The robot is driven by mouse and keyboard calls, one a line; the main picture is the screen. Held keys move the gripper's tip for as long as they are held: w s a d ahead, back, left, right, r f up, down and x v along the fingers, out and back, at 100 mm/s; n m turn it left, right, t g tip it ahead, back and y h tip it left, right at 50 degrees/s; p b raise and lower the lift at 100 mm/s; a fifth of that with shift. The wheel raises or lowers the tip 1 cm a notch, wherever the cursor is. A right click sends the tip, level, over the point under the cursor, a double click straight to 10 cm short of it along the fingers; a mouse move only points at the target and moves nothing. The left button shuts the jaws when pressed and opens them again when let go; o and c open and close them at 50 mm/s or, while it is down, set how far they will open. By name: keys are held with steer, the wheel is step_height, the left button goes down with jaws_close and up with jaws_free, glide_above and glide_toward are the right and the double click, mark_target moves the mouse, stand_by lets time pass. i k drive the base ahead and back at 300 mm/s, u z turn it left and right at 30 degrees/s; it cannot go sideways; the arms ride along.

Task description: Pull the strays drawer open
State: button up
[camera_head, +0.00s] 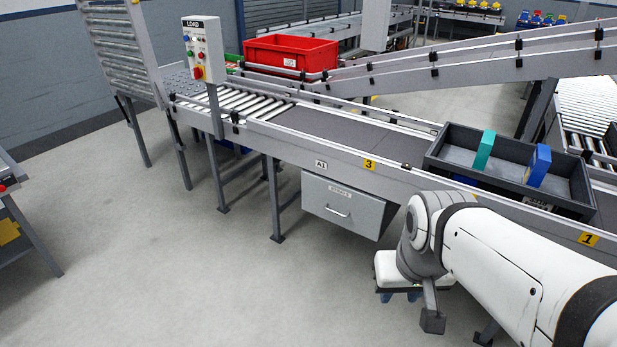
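The strays drawer (358,219) is a light grey box front hung under the near side of the conveyor. It looks shut, with a small label near its top edge and a bar handle (338,211) below the label. My white arm comes in from the lower right and bends down just right of the drawer. The end of my arm, with my gripper (400,294), is low beside the arm's bend, right of and below the drawer front. It appears apart from the handle. The arm's own links partly hide it, and its fingers are too small to read.
The conveyor (316,150) runs above the drawer, with a dark tray (477,181) holding a teal and a blue item at right. A conveyor leg (274,195) stands left of the drawer. A LOAD control post (204,60) stands further left. The floor in front is clear.

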mark_target(361, 214)
steer(key=i, duration=1)
steer(key=u, duration=0.05)
